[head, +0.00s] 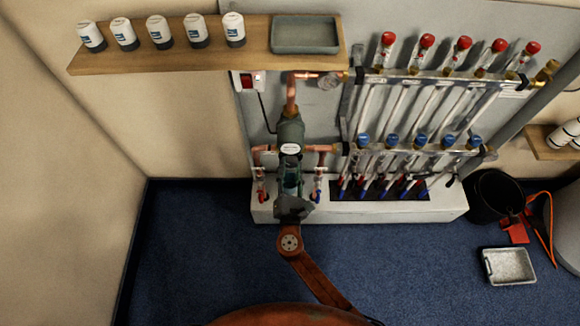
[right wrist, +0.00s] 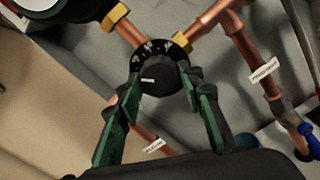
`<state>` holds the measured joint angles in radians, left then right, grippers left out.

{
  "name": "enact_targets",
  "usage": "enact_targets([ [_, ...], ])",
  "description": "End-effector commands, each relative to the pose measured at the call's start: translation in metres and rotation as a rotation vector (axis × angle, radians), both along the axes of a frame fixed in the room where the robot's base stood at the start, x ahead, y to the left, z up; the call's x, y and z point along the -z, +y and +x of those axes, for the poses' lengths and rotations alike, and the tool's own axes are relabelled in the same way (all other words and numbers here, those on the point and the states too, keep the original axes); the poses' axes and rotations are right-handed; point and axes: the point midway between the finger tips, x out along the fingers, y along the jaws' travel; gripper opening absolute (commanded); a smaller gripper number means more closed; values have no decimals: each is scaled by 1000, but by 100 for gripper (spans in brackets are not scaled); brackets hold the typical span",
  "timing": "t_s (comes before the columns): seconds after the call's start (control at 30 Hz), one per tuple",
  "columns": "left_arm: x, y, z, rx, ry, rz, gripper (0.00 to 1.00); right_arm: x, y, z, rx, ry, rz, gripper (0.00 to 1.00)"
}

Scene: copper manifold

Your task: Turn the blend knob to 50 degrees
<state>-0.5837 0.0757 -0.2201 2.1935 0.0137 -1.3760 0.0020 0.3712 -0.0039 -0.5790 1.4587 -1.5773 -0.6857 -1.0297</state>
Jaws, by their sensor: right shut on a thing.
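The blend knob (right wrist: 162,78) is a dark round knob with a short white mark on its face, in the middle of the right wrist view. A black dial ring with white markings (right wrist: 153,48) sits behind it, between copper pipes with brass nuts. My right gripper (right wrist: 162,80) has its green-padded fingers on either side of the knob and is shut on it. In the head view my right gripper (head: 290,172) reaches up to the pipework below the green pump (head: 290,132) and hides the knob. The angle on the dial is too small to read. My left gripper is in neither view.
The manifold's upper bar (head: 430,79) with red-capped valves and lower bar (head: 430,148) with blue caps stand to the right. A wooden shelf (head: 255,55) overhangs above. A black bucket (head: 492,200) and a grey tray (head: 508,266) are on the right. The floor at left is clear.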

Motion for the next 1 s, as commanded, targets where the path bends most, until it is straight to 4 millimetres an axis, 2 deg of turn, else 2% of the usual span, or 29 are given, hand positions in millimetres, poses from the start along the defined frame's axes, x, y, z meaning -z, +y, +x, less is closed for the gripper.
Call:
enact_targets([
  [0.37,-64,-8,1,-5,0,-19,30,5,0,0,1,4,361,11],
  [0.4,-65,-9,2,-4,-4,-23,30,5,0,0,1,4,399,11],
  [0.7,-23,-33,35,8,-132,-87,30,6,0,0,2,4,681,11],
  [1.0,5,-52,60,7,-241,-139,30,5,0,0,4,4,908,11],
])
